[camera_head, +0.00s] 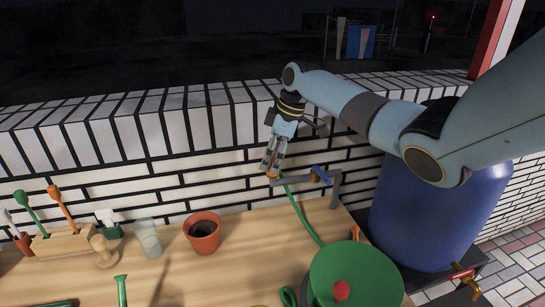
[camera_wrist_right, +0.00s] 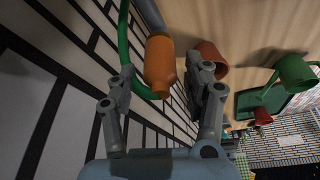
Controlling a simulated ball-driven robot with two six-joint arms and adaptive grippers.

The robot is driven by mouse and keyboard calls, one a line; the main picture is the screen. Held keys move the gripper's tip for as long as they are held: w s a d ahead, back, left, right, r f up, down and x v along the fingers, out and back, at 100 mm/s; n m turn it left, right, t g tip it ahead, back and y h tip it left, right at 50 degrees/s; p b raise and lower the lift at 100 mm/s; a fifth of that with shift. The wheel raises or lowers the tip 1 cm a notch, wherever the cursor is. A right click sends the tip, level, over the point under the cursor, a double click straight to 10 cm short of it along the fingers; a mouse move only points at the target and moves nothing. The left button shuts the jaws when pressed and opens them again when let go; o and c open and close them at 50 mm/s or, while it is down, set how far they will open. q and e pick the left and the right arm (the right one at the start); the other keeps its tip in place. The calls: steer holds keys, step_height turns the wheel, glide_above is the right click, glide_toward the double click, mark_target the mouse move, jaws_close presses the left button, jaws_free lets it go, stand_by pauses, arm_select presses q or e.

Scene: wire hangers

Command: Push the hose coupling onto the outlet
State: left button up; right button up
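The orange hose coupling (camera_head: 272,176) is at the left end of the grey outlet pipe (camera_head: 300,184), just below my right gripper (camera_head: 270,162). In the right wrist view the coupling (camera_wrist_right: 160,66) lies in line with the grey pipe (camera_wrist_right: 149,14) and seems to meet its end; how far it is on I cannot tell. The green hose (camera_wrist_right: 124,42) curves round to the coupling's near end. My right gripper's fingers (camera_wrist_right: 162,84) are apart on either side of the coupling, with gaps showing on both sides. My left gripper is out of view.
A blue tap handle (camera_head: 321,175) sits on the pipe near the white brick wall (camera_head: 200,190). A terracotta pot (camera_head: 203,232), a glass (camera_head: 148,238) and a wooden tool holder (camera_head: 65,245) stand on the bench. A green lidded container (camera_head: 355,275) is in front; a blue barrel (camera_head: 435,215) stands right.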

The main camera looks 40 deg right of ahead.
steer(key=shift+o, duration=0.2)
steer(key=shift+r, duration=0.1)
steer(key=v, duration=1.1)
steer(key=shift+s+r, duration=0.15)
steer(key=shift+r, duration=0.25)
steer(key=shift+r, duration=0.1)
step_height(320, 180, up, 7)
steer(key=p, duration=0.8)
stand_by(0.3)
